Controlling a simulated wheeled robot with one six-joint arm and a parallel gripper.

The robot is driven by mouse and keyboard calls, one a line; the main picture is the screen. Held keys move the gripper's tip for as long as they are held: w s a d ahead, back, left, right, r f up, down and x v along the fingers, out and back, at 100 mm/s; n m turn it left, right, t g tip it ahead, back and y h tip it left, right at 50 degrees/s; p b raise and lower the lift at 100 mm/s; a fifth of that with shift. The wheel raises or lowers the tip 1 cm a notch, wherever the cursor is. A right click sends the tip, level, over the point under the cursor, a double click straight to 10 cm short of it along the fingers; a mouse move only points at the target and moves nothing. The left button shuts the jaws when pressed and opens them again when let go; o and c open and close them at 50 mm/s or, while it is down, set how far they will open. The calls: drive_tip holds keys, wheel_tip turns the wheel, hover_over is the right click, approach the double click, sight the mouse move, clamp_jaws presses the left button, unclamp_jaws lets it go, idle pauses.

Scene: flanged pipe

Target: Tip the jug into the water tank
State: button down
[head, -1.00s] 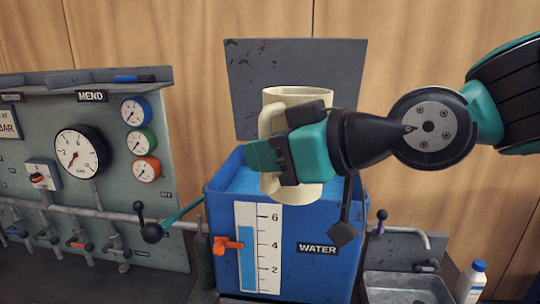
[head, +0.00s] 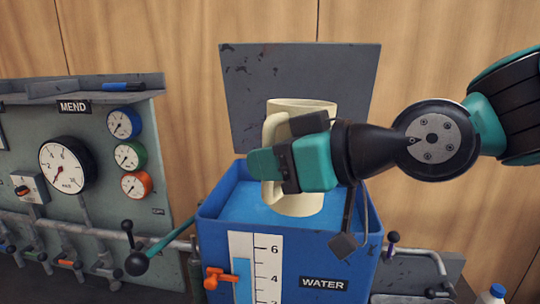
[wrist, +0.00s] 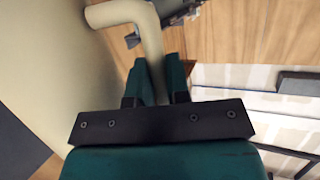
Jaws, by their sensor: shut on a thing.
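A cream jug (head: 298,204) stands upright in the air over the blue water tank (head: 300,262) in the head view. My gripper (head: 268,165) reaches in from the right and is shut on the jug's handle (head: 270,135). In the wrist view the handle (wrist: 148,45) passes between the two teal fingers (wrist: 160,80), and the jug's body (wrist: 45,70) fills the left side. The tank is open, its grey lid (head: 300,85) raised behind it, with blue water (head: 240,205) inside. The jug's contents are hidden.
A grey panel (head: 100,190) with several gauges and valves stands at the left. A black-knobbed lever (head: 137,263) and an orange tap (head: 217,278) are by the tank's left side. A blue-capped bottle (head: 497,292) is at the lower right.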

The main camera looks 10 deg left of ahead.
sight(280, 125)
drive_tip(key=shift+s+a+r+m+g+p, duration=0.2)
drive_tip(key=shift+s+r+m+g+p, duration=0.4)
drive_tip(key=shift+p, duration=0.65)
drive_tip(key=shift+r+m+y+p, duration=0.15)
drive_tip(key=shift+m+y+p, duration=0.15)
drive_tip(key=shift+m+p, duration=0.8)
drive_tip(key=shift+w+d+r+m+g+y+p, duration=0.15)
drive_tip(key=shift+r+m+p, duration=0.2)
drive_tip(key=shift+p, duration=0.35)
drive_tip(key=shift+w+a+r+m+g+y+p, duration=0.1)
drive_tip(key=shift+r+m+g+y+p, duration=0.15)
drive_tip(key=shift+p, duration=0.4)
drive_tip(key=shift+w+d+r+m+g+y+p, duration=0.1)
drive_tip(key=shift+r+m+p, duration=0.25)
drive_tip(key=shift+p, duration=0.35)
drive_tip(key=shift+w+d+r+m+g+y+p, duration=0.1)
drive_tip(key=shift+w+d+m+g+y+p, duration=0.2)
drive_tip(key=shift+m+p, duration=0.4)
drive_tip(key=shift+w+a+r+m+g+y+p, duration=0.1)
drive_tip(key=shift+w+m+p, duration=0.3)
drive_tip(key=shift+m+p, duration=0.2)
drive_tip(key=shift+w+d+f+m, duration=0.15)
drive_tip(key=shift+w+d+m, duration=0.25)
drive_tip(key=shift+w+m, duration=0.3)
idle(1.1)
